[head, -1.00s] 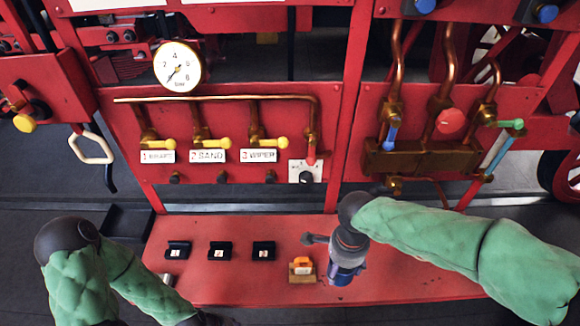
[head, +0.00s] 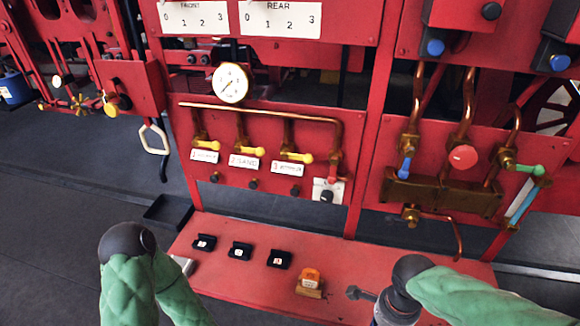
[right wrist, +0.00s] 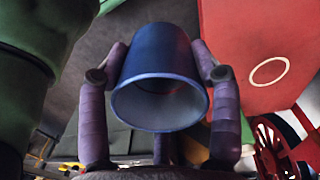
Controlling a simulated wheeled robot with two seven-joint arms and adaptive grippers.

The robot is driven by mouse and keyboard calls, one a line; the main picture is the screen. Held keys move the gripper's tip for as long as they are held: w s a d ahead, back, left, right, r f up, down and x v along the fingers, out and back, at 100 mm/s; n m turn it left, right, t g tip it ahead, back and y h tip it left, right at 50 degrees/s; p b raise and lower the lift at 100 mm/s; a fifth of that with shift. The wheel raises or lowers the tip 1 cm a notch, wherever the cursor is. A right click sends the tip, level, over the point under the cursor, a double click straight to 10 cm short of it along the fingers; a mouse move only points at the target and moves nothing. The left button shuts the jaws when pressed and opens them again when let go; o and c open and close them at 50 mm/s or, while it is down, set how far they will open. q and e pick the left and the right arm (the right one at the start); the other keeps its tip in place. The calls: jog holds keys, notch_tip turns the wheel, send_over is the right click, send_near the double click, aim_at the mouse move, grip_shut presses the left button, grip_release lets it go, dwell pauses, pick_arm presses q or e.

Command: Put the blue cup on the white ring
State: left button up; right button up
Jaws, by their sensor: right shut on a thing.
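The blue cup (right wrist: 160,65) fills the middle of the right wrist view, its open rim facing the camera. My right gripper (right wrist: 161,60) is shut on it, with a purple finger against each side. The white ring (right wrist: 269,71) is a thin pale circle on a red surface, right of the cup in that view and apart from it. In the head view my right wrist is at the bottom edge, and the cup and ring cannot be made out. My left arm is at the lower left, its gripper out of frame.
The red shelf (head: 225,281) holds several small black holders (head: 240,251) and an orange block on a wooden base (head: 309,283), just left of my right wrist. Behind it stands a red panel with yellow-handled valves (head: 250,169), a gauge (head: 231,83) and copper pipes.

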jog(key=shift+s+d+n, duration=0.25)
jog(key=shift+n, duration=0.05)
jog(key=shift+w+f, duration=0.15)
jog(key=shift+w, duration=0.25)
jog(key=shift+w+a+f+n, duration=0.15)
jog(key=shift+w+a+n, duration=0.1)
jog(key=shift+w+n, duration=0.3)
jog(key=shift+w+a+f+n, duration=0.15)
jog(key=shift+w+a+n, duration=0.15)
jog(key=shift+w, duration=0.35)
jog(key=w+n, duration=0.1)
jog(key=n, duration=1.3)
send_over(350, 303)
notch_tip(350, 303, down, 9)
jog(key=shift+w+f, duration=0.1)
jog(key=shift+f, duration=0.05)
jog(key=shift+w+a+f+n, duration=0.1)
jog(key=shift+w+f+n, duration=0.35)
jog(key=shift+n, duration=0.1)
jog(key=shift+r, duration=0.1)
